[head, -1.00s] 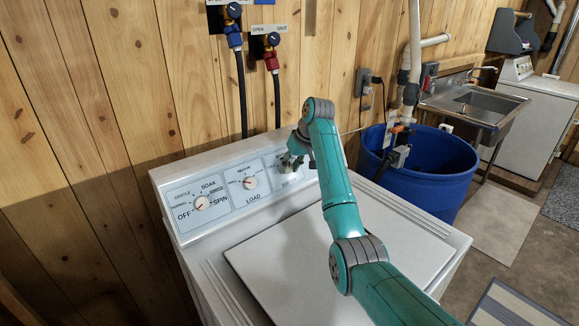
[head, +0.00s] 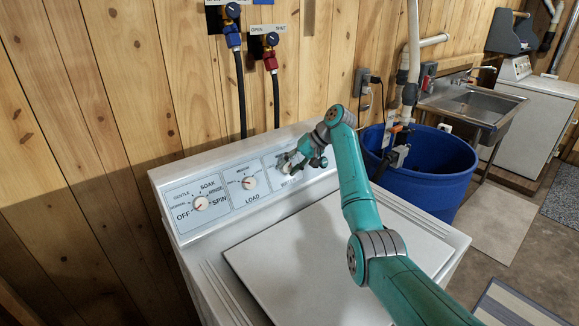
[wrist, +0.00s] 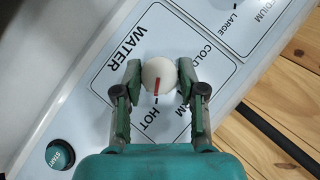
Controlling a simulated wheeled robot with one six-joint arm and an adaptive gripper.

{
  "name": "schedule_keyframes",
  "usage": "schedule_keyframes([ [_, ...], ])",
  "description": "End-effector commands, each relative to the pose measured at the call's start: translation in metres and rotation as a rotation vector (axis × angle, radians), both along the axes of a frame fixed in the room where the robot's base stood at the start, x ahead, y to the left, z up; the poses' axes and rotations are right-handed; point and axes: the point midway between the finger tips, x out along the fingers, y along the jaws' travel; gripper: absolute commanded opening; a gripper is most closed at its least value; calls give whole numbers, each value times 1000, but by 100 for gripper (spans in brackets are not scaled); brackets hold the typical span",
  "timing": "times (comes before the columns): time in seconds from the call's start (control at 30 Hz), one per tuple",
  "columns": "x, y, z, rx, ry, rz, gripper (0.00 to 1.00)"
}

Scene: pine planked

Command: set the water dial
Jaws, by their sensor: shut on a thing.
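The water dial (wrist: 159,75) is a round white knob with a red pointer line, on the washer's panel under the word WATER. My gripper (wrist: 159,80) is shut on the dial, one finger on each side of it. In the wrist view the red line points down toward the tick beside HOT. The COLD label shows to the upper right, and the label between them is partly covered by a finger. In the head view my gripper (head: 288,163) is at the right part of the panel and largely hides the dial.
The load dial (head: 249,183) and the cycle dial (head: 201,203) sit left on the same panel. A green START button (wrist: 60,154) shows in the wrist view. The washer lid (head: 300,265) is closed. A blue tub (head: 440,170) stands to the right.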

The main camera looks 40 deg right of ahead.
Motion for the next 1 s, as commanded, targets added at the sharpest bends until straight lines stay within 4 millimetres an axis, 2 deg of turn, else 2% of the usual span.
schedule_keyframes([
  [0.47, 0, 0, 0, 16, 1, -8, 6],
  [0.5, 0, 0, 0, 16, 1, -8, 48],
  [0.57, 0, 0, 0, 15, 2, -8, 63],
  [0.6, 0, 0, 0, 15, 2, -8, 66],
  [1.0, -3, -4, 6, 14, 0, -8, 66],
])
